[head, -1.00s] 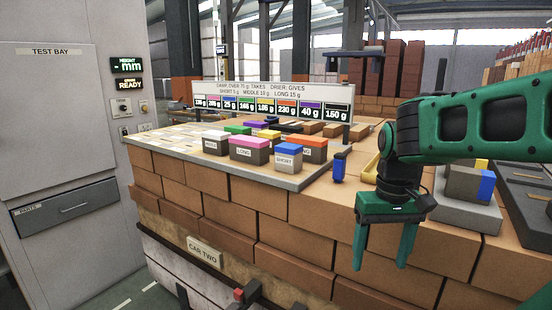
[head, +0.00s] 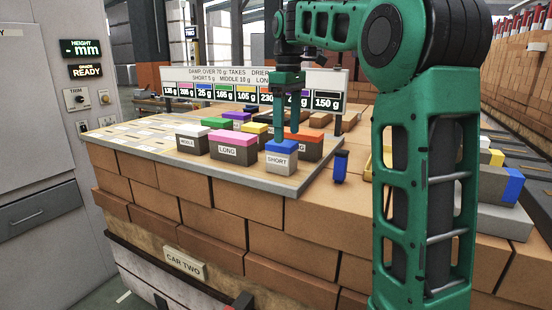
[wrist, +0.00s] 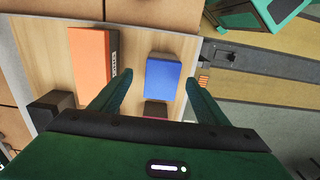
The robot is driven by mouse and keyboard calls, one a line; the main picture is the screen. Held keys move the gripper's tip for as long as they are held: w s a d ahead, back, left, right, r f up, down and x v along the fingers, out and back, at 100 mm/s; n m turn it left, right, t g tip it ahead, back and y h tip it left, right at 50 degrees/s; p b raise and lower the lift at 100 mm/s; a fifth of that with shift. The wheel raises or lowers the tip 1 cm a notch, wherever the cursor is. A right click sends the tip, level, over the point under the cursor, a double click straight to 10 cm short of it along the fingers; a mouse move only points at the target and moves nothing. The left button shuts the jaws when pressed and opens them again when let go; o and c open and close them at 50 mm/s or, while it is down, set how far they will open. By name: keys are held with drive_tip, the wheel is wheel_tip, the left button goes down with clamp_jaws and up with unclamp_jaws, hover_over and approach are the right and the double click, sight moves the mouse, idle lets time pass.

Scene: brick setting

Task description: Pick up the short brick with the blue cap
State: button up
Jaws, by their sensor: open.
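The short brick with the blue cap (head: 281,158) stands at the near right corner of the grey board, its SHORT label facing me. In the wrist view its blue cap (wrist: 172,78) lies about between the fingertips and a little ahead. My gripper (head: 287,134) is open and empty, pointing down over the brick's far side in the head view. In the wrist view the gripper (wrist: 159,78) has its fingers to either side of the cap's line. The exact height gap above the cap is hard to tell.
The orange-capped brick (head: 304,141) stands close behind right, and the pink-capped LONG brick (head: 232,145) is to the left. Several other capped bricks are behind. A sign (head: 210,92) rises at the back. Another blue-ended brick (head: 512,183) lies at far right.

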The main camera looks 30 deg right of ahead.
sight(281, 157)
drive_tip(key=f, duration=0.2)
drive_tip(key=a+f, duration=0.1)
drive_tip(key=f, duration=0.1)
drive_tip(key=shift+w+f, duration=0.15)
drive_tip(key=shift+f, duration=0.05)
drive_tip(key=f, duration=0.5)
drive_tip(key=shift+w, duration=0.4)
drive_tip(key=shift+r, duration=0.1)
drive_tip(key=c, duration=1.6)
drive_tip(key=shift+o, duration=0.2)
